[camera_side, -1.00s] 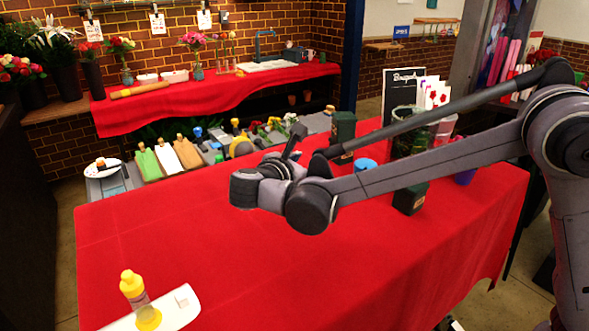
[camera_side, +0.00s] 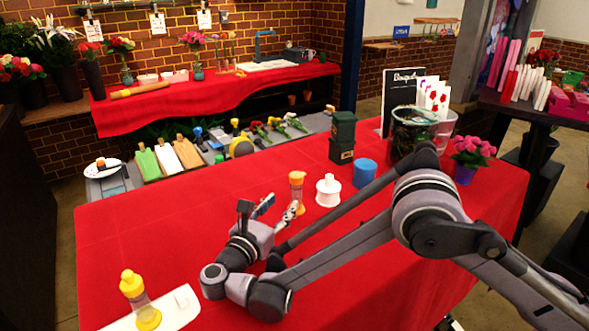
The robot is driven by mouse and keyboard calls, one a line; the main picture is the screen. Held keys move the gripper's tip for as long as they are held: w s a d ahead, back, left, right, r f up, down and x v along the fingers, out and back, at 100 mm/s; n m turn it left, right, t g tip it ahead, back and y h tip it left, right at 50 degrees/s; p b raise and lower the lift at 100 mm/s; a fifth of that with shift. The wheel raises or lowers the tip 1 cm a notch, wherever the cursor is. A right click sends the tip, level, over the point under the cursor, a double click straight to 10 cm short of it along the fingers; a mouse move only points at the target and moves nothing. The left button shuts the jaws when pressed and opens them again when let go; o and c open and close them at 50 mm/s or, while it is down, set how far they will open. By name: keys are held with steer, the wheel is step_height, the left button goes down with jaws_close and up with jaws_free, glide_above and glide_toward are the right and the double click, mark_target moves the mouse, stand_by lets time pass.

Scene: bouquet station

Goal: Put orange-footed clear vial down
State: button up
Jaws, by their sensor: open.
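The orange-footed clear vial (camera_side: 297,187) stands upright on the red-covered table (camera_side: 150,225), with an orange cap and orange foot. My gripper (camera_side: 282,207) is open, low over the table just on the near side of the vial. One fingertip overlaps the vial's lower part in this view, so I cannot tell whether they touch. Nothing shows between the fingers.
A white spool (camera_side: 328,192), a blue cylinder (camera_side: 364,173) and a dark green box (camera_side: 342,137) stand right of and behind the vial. A yellow-capped vial (camera_side: 132,285) stands on a white tray (camera_side: 178,309) at front left. The table's left middle is clear.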

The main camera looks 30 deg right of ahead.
mark_target(291, 192)
steer(key=shift+s+r+x, duration=0.1)
steer(key=shift+r+x, duration=0.05)
steer(key=shift+x, duration=1.6)
steer(key=shift+s+r+x, duration=0.1)
steer(key=shift+r+x, duration=0.05)
steer(key=shift+x, duration=1.6)
steer(key=shift+d, duration=0.1)
jaws_close()
